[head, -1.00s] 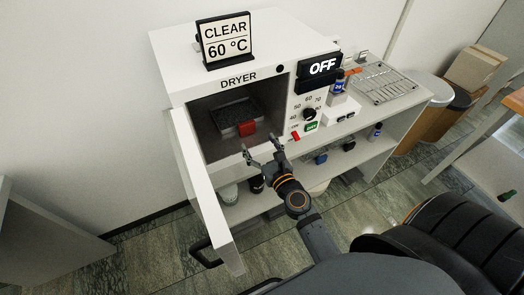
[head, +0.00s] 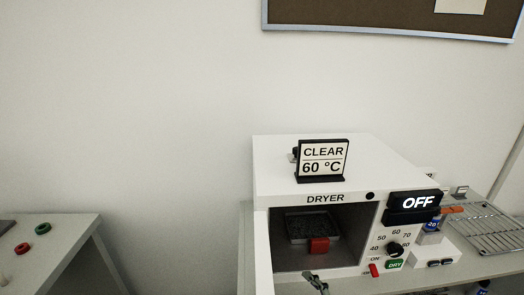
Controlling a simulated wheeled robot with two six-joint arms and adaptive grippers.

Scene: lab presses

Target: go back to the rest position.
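My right gripper (head: 316,283) shows only as a small grey piece at the bottom edge, in front of the dryer's lower front. The rest of it is cut off, so I cannot tell whether it is open or shut. My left gripper is out of view. The white dryer (head: 262,185) stands open, with its door (head: 263,255) swung out at the left. A dark tray (head: 298,226) with a red handle (head: 319,245) sits inside the chamber. The display (head: 414,203) reads OFF.
A sign (head: 322,159) on the dryer reads CLEAR 60 °C. A side table (head: 60,240) at the left carries red and green round pieces. Wall space between is clear.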

